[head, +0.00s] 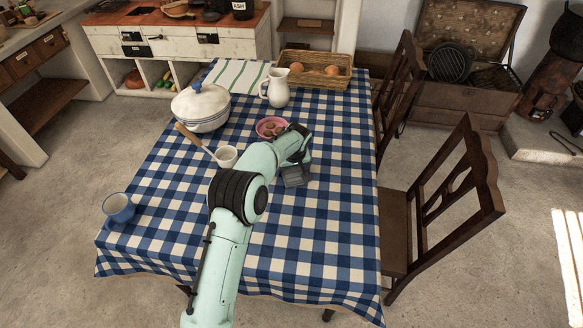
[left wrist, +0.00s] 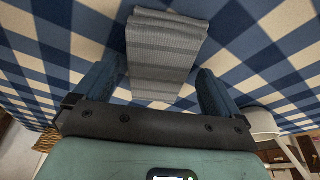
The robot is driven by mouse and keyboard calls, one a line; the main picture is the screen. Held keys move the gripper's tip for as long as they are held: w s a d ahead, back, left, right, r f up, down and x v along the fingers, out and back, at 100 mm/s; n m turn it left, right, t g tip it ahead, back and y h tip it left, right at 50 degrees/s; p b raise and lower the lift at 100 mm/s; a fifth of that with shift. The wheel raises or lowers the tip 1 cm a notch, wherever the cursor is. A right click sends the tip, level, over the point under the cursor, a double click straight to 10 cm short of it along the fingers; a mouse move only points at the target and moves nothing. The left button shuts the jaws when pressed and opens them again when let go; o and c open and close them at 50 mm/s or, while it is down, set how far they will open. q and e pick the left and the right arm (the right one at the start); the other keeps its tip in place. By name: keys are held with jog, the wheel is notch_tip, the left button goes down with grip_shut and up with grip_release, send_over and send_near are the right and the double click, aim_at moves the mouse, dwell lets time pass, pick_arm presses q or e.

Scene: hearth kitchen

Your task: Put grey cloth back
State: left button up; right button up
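A folded grey cloth (head: 296,176) lies on the blue-and-white checked tablecloth (head: 335,215), near the middle of the table. My left gripper (head: 303,158) is over the table at the cloth, pointing down, and hides part of it in the head view. In the left wrist view, the ribbed grey cloth (left wrist: 163,50) shows between the two spread fingers of my left gripper (left wrist: 160,75). The fingers stand apart, with a gap visible on the right of the cloth. I cannot tell how high they are above the table. My right gripper is not in view.
A white jug (head: 277,92), wicker basket (head: 335,80) and striped towel (head: 232,72) are at the back. Chairs (head: 395,230) flank the right.

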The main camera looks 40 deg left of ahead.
pick_arm(q)
jog(key=shift+r, duration=0.1)
jog(key=v, duration=1.2)
